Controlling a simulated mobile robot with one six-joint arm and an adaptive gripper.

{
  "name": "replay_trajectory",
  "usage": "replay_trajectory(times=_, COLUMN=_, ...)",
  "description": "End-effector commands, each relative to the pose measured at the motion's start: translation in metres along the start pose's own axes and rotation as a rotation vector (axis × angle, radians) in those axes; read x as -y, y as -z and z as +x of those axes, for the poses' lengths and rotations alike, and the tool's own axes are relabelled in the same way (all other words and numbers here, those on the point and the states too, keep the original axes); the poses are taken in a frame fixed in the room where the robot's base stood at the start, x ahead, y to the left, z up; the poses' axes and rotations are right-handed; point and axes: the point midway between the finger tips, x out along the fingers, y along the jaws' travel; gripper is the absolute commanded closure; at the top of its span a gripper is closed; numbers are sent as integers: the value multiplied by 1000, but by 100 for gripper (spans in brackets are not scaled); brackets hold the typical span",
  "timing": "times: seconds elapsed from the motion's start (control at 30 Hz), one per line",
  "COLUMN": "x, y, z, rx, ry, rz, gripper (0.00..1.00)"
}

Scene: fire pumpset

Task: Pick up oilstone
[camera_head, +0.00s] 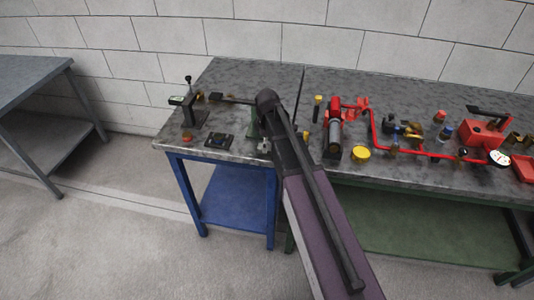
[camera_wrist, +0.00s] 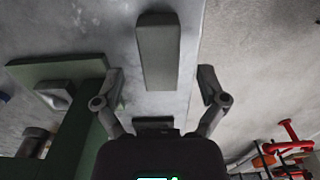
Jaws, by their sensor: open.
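A grey-green rectangular block, which looks like the oilstone (camera_wrist: 158,52), lies on the grey tabletop in the wrist view. It is long and narrow, and its length runs up the picture. My gripper (camera_wrist: 160,75) is open and empty, with one finger to each side of the block and a clear gap on both sides. I cannot tell how far the fingertips are above the tabletop. In the head view my arm covers the area around the gripper, and I cannot clearly make out the block there.
A green stand or frame (camera_wrist: 75,118) is close to the left finger. Red piping (camera_wrist: 290,140) shows at lower right. In the head view, a small vise-like tool (camera_head: 190,108) stands on the left table. Red pump parts (camera_head: 335,110) and a yellow cap (camera_head: 361,153) are on the right table.

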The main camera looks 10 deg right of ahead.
Motion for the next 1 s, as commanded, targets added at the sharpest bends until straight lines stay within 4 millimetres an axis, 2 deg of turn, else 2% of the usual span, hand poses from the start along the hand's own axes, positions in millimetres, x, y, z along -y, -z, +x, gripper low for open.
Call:
replay_trajectory(times=0.1, x=0, y=0, z=13, rx=0, ry=0, rz=0, gripper=9)
replay_trajectory(times=0.3, x=0, y=0, z=23, rx=0, ry=0, rz=0, gripper=9)
replay_trajectory(times=1.0, x=0, y=0, z=24, rx=0, ry=0, rz=0, gripper=9)
